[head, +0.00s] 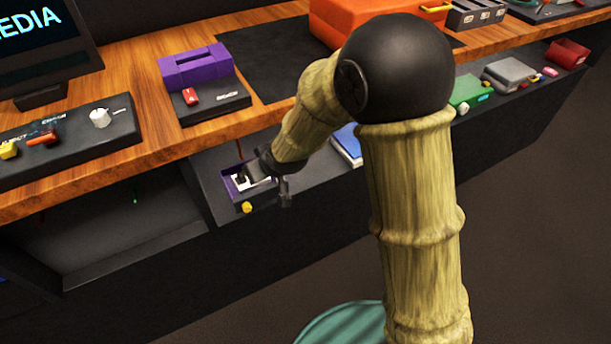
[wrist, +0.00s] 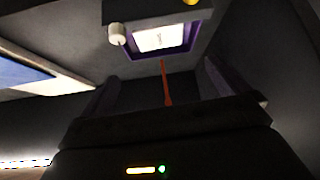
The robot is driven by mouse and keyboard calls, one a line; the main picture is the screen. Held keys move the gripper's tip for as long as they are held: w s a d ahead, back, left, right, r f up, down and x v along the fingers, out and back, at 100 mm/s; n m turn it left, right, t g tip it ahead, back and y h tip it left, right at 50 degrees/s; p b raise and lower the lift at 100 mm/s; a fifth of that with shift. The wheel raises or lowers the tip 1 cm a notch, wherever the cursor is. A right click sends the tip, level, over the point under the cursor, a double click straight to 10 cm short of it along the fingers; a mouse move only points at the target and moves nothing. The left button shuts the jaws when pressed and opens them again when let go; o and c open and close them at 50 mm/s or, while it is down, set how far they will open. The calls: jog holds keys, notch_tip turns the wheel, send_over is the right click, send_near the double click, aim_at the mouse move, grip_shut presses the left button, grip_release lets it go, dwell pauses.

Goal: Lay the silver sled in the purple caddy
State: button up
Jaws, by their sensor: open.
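The purple caddy (head: 226,187) is on the lower shelf, left of my gripper, with its near side showing. It also shows at the top of the wrist view as a purple rim (wrist: 190,37). A pale plate with a small dark mark, which looks like the silver sled (wrist: 160,38), lies within that rim. In the head view my gripper partly covers it. My gripper (head: 270,179) is open beside the caddy. In the wrist view the open gripper (wrist: 158,87) has clear space between its fingers, and the caddy shows beyond them.
A purple slotted box (head: 196,68) stands on the wooden counter above, whose edge overhangs the shelf. A yellow knob (head: 247,207) is just below the caddy. A blue item (head: 347,144) lies right of my gripper. A red cord (wrist: 166,85) hangs in the wrist view.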

jog(key=s+d+r+m+g+h, duration=0.1)
jog(key=s+d+m+h, duration=0.1)
jog(key=d, duration=0.7)
jog(key=s+d+r+m+h, duration=0.1)
jog(key=s+d+r+m, duration=0.15)
jog(key=d, duration=0.75)
jog(key=s+d+m+g+h, duration=0.1)
jog(key=s+d+m+g, duration=0.1)
jog(key=s+d, duration=0.8)
jog(key=shift+m+h, duration=0.3)
jog(key=shift+m, duration=0.25)
jog(key=shift+f, duration=0.1)
